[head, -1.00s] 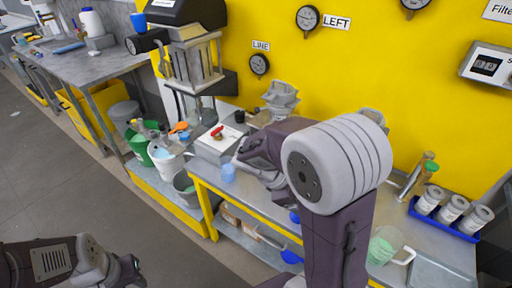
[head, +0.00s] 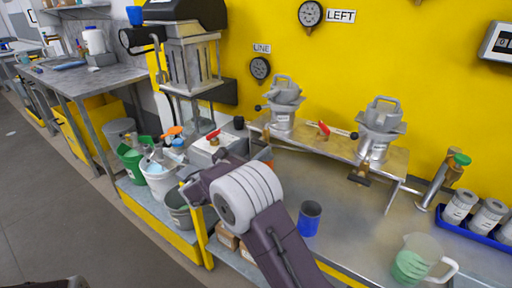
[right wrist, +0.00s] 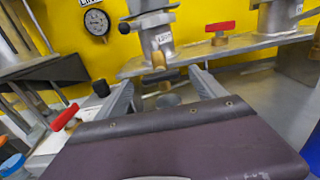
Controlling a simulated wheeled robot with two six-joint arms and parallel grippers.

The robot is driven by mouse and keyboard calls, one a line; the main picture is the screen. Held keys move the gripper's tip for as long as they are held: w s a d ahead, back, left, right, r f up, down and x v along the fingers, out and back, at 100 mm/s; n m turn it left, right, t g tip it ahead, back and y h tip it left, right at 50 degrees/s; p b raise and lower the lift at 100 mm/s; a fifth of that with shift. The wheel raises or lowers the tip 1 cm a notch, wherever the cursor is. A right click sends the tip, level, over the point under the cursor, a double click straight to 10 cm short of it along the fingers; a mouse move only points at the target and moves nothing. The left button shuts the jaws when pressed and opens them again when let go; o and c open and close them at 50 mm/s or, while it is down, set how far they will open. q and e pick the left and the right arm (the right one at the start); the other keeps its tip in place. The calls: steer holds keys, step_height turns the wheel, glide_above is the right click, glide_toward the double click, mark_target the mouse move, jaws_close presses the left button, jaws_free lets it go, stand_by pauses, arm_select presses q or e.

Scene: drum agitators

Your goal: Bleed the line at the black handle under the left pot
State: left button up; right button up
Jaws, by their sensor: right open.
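The left pot (head: 283,105), a grey metal vessel, stands on the raised metal shelf. It also shows at the top of the right wrist view (right wrist: 155,30), with a brass fitting (right wrist: 159,60) below it. A dark round piece (right wrist: 167,100) sits lower, between my fingers; I cannot tell whether it is the black handle. My right gripper (right wrist: 160,78) is open and points toward the area under the left pot, with nothing visibly gripped. In the head view my own wrist hides much of that area. My left gripper is out of view.
The right pot (head: 380,130) stands farther along the shelf, with a red handle (head: 323,130) between the pots. A grey box with a red handle (head: 213,136) is left. A blue cup (head: 309,218) and a jug (head: 413,262) stand on the bench. The LINE gauge (head: 260,68) is above.

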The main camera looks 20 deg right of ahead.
steer(key=shift+x, duration=1.25)
steer(key=c, duration=1.4)
steer(key=shift+o, duration=0.2)
steer(key=shift+r+n+p, duration=0.2)
steer(key=shift+n+p, duration=0.1)
steer(key=shift+p, duration=0.35)
steer(key=n+p, duration=1)
steer(key=p, duration=0.4)
steer(key=n+p, duration=0.2)
steer(key=n, duration=0.1)
steer(key=shift+w+f, duration=0.1)
steer(key=shift+f, duration=0.05)
steer(key=shift+f+n+p, duration=0.2)
steer(key=shift+n+p, duration=0.95)
steer(key=shift+n, duration=0.95)
steer(key=o, duration=1.4)
steer(key=shift+a, duration=0.1)
steer(key=shift+c, duration=0.2)
